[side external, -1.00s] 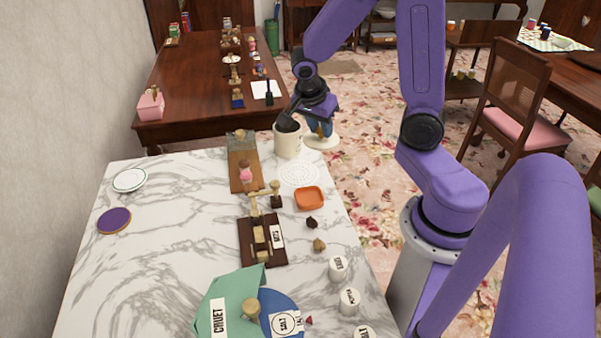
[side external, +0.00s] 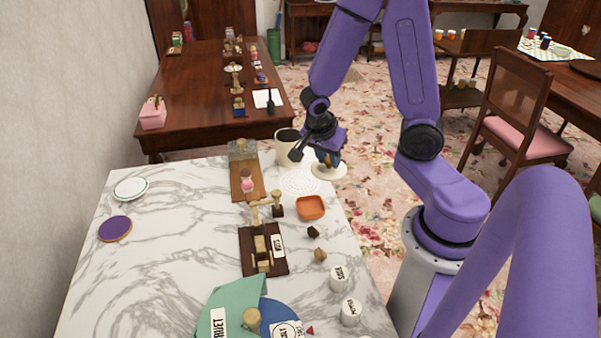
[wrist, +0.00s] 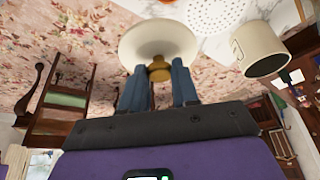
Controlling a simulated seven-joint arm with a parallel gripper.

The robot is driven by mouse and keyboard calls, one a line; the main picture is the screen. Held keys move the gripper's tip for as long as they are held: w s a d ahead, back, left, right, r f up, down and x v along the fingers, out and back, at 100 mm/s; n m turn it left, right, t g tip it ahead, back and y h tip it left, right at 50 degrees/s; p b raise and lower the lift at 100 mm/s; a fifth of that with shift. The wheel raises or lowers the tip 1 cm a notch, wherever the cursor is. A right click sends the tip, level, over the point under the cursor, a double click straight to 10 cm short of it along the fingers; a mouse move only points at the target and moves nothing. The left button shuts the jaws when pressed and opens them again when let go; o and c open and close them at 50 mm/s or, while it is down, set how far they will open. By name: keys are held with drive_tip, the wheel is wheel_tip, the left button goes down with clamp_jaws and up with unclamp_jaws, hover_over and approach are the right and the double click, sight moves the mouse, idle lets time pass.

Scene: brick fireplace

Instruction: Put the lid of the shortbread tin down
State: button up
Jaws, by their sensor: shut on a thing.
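My gripper (side external: 331,158) is shut on the brass knob (wrist: 159,70) of a round cream lid (wrist: 158,42). In the side view the lid (side external: 328,173) shows just past the far right edge of the marble table (side external: 170,235), against the carpet. It is held in the air, roughly level. In the wrist view the two blue fingers stand on either side of the knob. An open cream mug-like vessel (side external: 286,146) with a handle stands on the table, left of my gripper. I cannot tell which container is the shortbread tin.
A white perforated round mat (side external: 299,180) lies bare near the lid. An orange dish (side external: 310,207) and a wooden board (side external: 246,182) are nearer the camera. White labelled pots (side external: 338,277) line the right edge. The table's left part is mostly clear.

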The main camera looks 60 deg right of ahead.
drive_tip(key=shift+w+d+f, duration=0.2)
drive_tip(key=shift+w+f, duration=0.1)
drive_tip(key=shift+w, duration=0.3)
drive_tip(key=w+d+f, duration=0.1)
drive_tip(key=w+f, duration=0.1)
drive_tip(key=w, duration=0.1)
drive_tip(key=w+d+f, duration=0.1)
drive_tip(key=w+f, duration=0.2)
drive_tip(key=w+d+f, duration=0.1)
drive_tip(key=w+f, duration=0.1)
drive_tip(key=shift+w+f, duration=0.35)
drive_tip(key=shift+w, duration=0.05)
drive_tip(key=shift+w+f, duration=0.2)
drive_tip(key=shift+f, duration=1.55)
drive_tip(key=shift+f, duration=0.1)
drive_tip(key=o, duration=1)
